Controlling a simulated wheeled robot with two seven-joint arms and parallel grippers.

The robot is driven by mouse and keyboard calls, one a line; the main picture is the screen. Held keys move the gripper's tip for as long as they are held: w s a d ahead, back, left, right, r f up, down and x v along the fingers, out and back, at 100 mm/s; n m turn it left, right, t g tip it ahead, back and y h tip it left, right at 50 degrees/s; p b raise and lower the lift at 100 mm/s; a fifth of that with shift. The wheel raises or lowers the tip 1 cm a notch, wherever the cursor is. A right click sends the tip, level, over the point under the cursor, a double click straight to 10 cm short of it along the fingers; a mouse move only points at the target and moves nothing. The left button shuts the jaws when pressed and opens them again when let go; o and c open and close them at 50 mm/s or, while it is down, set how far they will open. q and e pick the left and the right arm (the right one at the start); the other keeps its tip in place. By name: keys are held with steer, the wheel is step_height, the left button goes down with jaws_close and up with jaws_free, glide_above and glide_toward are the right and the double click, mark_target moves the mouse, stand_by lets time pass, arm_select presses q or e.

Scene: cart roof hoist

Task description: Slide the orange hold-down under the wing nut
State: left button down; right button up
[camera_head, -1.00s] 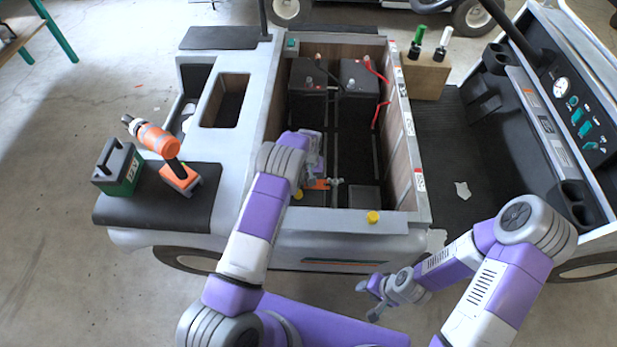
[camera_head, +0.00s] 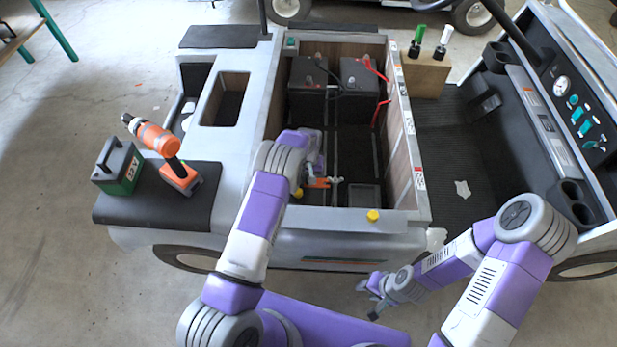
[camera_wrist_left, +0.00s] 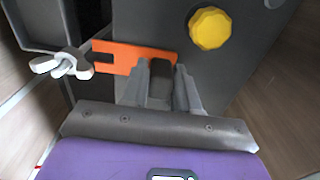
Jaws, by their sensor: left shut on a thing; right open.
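The orange hold-down (camera_wrist_left: 130,55) is a flat plate with a slotted left end in the left wrist view. My left gripper (camera_wrist_left: 160,72) is shut on it near its right part. The metal wing nut (camera_wrist_left: 64,63) stands just left of the slot, its right wing close to the lower prong. I cannot tell whether the prongs reach beneath it. In the head view the hold-down (camera_head: 319,183) shows beside the wing nut (camera_head: 336,181), low in the bay. My left gripper's fingers are mostly hidden there. My right gripper (camera_head: 370,300) is open and empty outside the cart.
A yellow cap (camera_wrist_left: 210,28) sits near the hold-down; another yellow cap (camera_head: 373,216) is on the bay's front rim. Two black batteries (camera_head: 308,77) stand at the back of the bay. Wooden side walls (camera_head: 399,135) bound it. An orange drill (camera_head: 157,140) stands on the left deck.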

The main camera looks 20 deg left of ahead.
mark_target(321, 183)
arm_select(q)
steer(key=shift+w+d, duration=0.25)
steer(key=shift+d, duration=0.75)
steer(key=shift+w+d, duration=0.2)
steer(key=shift+d, duration=0.75)
stand_by(0.3)
steer(key=c, duration=0.8)
jaws_free()
steer(key=shift+o, duration=0.2)
steer(key=shift+d, duration=0.3)
step_height(321, 183, up, 8)
steer(key=a+p, duration=0.1)
steer(key=p, duration=0.1)
steer(key=shift+f+p, duration=0.15)
steer(key=shift+p, duration=0.2)
steer(key=shift+a, duration=0.1)
